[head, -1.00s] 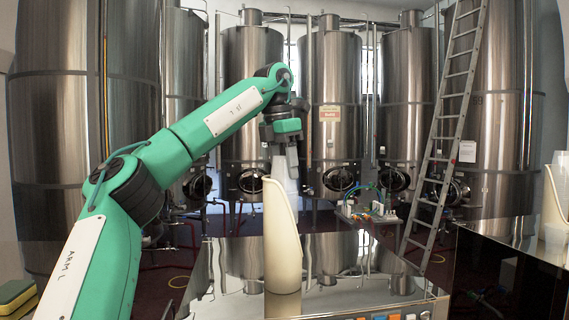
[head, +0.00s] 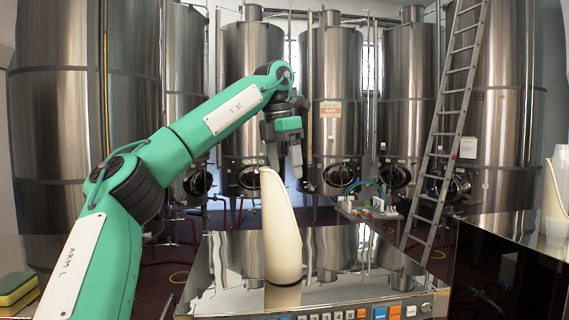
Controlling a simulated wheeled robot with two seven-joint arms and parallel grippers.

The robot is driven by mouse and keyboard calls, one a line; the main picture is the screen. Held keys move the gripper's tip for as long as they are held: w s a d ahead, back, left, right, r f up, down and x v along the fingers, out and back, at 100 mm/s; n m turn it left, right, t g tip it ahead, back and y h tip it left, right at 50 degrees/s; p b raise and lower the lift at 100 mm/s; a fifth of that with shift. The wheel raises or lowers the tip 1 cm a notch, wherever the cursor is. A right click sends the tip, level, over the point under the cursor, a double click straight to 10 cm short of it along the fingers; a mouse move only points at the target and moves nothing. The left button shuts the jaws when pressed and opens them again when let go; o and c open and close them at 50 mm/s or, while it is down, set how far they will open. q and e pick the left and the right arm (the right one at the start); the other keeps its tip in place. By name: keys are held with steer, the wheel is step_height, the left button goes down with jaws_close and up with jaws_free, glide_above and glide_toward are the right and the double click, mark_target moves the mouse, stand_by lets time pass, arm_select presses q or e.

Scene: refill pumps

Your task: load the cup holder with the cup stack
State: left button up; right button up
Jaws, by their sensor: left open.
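The cup holder (head: 281,235) is a tall cream scoop with a slanted, rounded top. It stands upright on a shiny metal top in the middle of the head view. My left gripper (head: 285,162) is just above and behind the holder's upper edge, fingers pointing down. It is open, with an empty gap between the fingers. The cup stack does not show at the gripper, and the holder's wall hides what is inside or behind it. My right gripper is not in view.
The reflective machine top (head: 345,255) has a button panel (head: 375,312) at its front edge. A pale cup-like object (head: 557,190) stands at the right edge on a dark glossy unit. A yellow-green sponge (head: 16,289) lies at the left. Tanks and a ladder (head: 450,120) are behind.

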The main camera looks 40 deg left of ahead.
arm_select(q)
step_height(320, 180, up, 14)
steer(key=s+p, duration=0.2)
steer(key=p, duration=0.3)
steer(key=shift+a+f, duration=0.15)
steer(key=shift+a, duration=0.1)
steer(key=shift+f, duration=0.1)
stand_by(0.5)
